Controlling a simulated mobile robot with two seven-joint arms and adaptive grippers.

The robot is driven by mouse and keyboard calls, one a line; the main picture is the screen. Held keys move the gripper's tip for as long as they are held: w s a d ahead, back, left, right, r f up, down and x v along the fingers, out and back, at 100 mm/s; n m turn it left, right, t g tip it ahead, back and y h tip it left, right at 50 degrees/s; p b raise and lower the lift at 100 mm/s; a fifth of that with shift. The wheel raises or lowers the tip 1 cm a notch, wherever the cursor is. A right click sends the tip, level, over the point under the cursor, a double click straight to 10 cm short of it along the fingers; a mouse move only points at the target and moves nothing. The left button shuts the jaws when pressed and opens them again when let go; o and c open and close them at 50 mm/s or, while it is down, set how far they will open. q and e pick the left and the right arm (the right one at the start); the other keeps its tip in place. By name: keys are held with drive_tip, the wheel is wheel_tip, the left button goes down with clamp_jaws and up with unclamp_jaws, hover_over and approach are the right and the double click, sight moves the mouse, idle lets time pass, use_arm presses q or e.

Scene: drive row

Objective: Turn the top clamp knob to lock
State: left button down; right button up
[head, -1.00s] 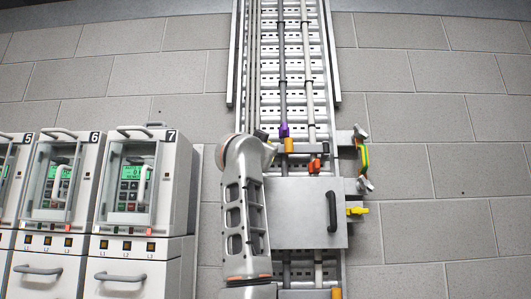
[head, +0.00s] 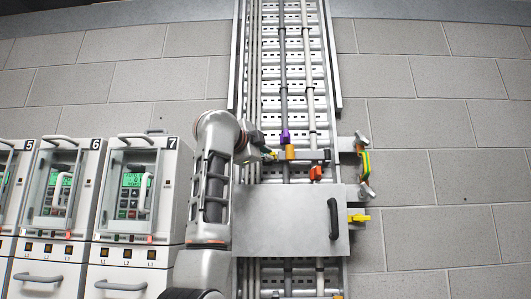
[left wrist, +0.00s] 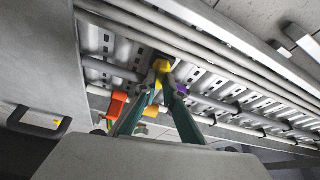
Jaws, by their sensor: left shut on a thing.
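A small yellow knob (left wrist: 161,67) sits between the fingertips of my left gripper (left wrist: 160,78) in the left wrist view, by the cable tray. The gripper is shut on it. In the head view my left gripper (head: 268,153) reaches in from the left, and a bit of yellow (head: 274,155) shows at its tips. A purple collar (head: 285,136) and an orange collar (head: 290,153) are just to the right, around a pipe. A red-orange knob (head: 315,173) is lower right, apart from the gripper. My fingers partly hide the yellow knob. My right gripper is not in view.
A grey box (head: 285,220) with a black handle (head: 333,218) is below the gripper. A yellow lever (head: 359,218) sticks out at its right. A green-yellow strap (head: 366,166) hangs at upper right. Cabinets (head: 126,195) with displays stand at left.

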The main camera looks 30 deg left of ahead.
use_arm(q)
drive_tip(key=shift+m+g+p, duration=0.3)
drive_tip(key=shift+m+g, duration=0.1)
drive_tip(key=shift+m, duration=0.7)
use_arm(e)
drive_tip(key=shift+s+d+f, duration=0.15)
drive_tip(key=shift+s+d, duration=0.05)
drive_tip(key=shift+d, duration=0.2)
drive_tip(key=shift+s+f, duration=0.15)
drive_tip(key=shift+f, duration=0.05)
use_arm(q)
drive_tip(key=c, duration=2.4)
unclamp_jaws()
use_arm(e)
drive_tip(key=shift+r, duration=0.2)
